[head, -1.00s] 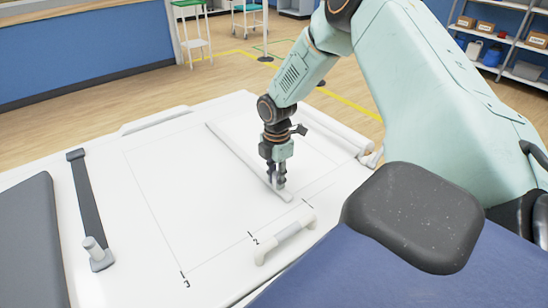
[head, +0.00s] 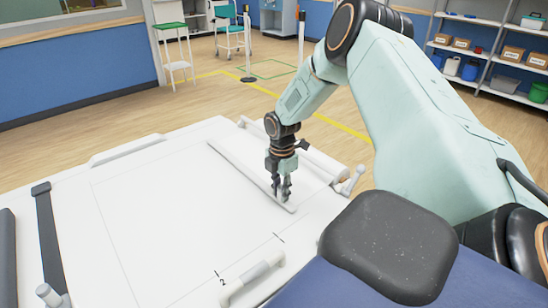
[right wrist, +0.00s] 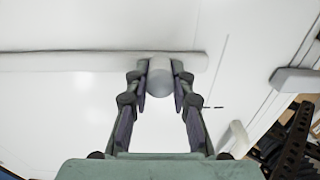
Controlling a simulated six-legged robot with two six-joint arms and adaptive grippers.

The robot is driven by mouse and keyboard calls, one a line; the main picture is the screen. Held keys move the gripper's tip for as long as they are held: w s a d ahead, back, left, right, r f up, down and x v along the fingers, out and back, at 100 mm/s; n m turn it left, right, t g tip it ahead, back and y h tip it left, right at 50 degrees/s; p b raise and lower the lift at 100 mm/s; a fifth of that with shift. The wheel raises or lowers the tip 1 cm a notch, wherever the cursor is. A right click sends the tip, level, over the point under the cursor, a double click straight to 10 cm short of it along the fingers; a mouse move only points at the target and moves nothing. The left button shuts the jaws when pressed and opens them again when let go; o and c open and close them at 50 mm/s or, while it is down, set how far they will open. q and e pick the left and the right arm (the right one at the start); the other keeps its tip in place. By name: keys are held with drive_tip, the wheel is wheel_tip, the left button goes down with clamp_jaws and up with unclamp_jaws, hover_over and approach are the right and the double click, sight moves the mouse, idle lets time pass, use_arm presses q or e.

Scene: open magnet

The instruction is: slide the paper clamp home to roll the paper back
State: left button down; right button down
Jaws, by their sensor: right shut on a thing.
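The paper clamp is a long pale bar (head: 235,165) lying across the white board (head: 135,215), close to the white roller (head: 318,160) and apart from it. My right gripper (head: 283,196) is at the bar's near end, pointing down. In the right wrist view the bar (right wrist: 70,62) runs across the top, and my right gripper (right wrist: 160,88) is shut on its round grey knob (right wrist: 159,75), one finger on each side. The paper is hard to tell from the white board. My left gripper is not in view.
A crank (head: 351,181) sits at the roller's near end. A white handle (head: 252,277) is on the board's near edge. A dark strap bar (head: 51,240) lies at the left. A dark grey pad (head: 388,245) is at the near right. The board's middle is clear.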

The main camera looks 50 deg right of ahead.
drive_tip(key=d, duration=0.2)
drive_tip(key=d+b, duration=0.1)
drive_tip(key=d, duration=0.2)
drive_tip(key=s+d, duration=0.1)
drive_tip(key=d, duration=0.2)
drive_tip(key=shift+b, duration=0.35)
drive_tip(key=shift+d, duration=0.5)
drive_tip(key=shift+d, duration=0.1)
drive_tip(key=c, duration=1.1)
unclamp_jaws()
drive_tip(key=shift+c, duration=0.2)
drive_tip(key=shift+r, duration=0.15)
wheel_tip(320, 180, up, 12)
